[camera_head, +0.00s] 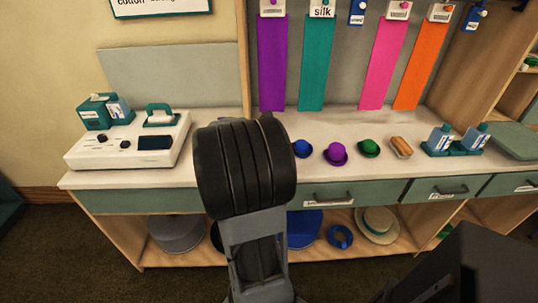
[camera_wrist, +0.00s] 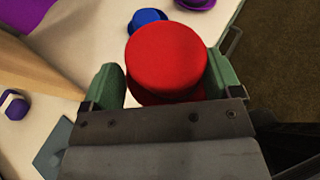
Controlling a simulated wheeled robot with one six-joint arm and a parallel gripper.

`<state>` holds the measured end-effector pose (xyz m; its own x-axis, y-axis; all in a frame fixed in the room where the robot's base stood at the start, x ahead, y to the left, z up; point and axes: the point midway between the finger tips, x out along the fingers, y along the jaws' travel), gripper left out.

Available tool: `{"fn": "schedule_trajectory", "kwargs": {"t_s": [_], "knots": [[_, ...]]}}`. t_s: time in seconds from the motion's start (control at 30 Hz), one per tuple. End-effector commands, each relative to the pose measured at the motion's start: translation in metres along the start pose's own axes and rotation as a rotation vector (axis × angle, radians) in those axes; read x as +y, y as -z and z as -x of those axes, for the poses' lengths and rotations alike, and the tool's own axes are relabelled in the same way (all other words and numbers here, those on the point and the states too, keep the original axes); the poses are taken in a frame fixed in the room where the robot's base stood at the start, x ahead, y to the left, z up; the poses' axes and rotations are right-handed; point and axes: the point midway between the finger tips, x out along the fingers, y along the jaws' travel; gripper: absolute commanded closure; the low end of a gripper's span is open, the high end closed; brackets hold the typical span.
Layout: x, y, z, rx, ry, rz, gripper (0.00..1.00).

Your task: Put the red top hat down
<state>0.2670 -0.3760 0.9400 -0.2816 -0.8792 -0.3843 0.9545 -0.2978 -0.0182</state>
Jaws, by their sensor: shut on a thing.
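The red top hat (camera_wrist: 168,58) shows in the wrist view, between the two green fingers of my gripper (camera_wrist: 162,82). My gripper is shut on it. The hat's flat round crown faces the camera, and its lower part is partly hidden by the gripper body. The pale counter (camera_wrist: 75,35) lies beneath; I cannot tell whether the hat touches it. In the head view my arm hides the gripper and the red hat.
A small blue hat (camera_head: 302,148), a purple hat (camera_head: 336,154), a green hat (camera_head: 369,147) and a tan object (camera_head: 401,147) stand in a row on the counter right of my arm. A white device (camera_head: 130,140) is at the left.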

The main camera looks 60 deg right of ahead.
Motion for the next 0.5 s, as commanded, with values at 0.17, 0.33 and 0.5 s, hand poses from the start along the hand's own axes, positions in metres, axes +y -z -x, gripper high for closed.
{"fn": "schedule_trajectory", "kwargs": {"t_s": [0.17, 0.33, 0.5], "knots": [[0.039, 0.02, -0.021, 0.001, 0.002, 0.006, 0.38], [0.059, 0.04, -0.036, 0.0, 0.001, 0.004, 0.38], [0.07, 0.05, -0.043, -0.001, 0.0, 0.001, 0.38]]}}
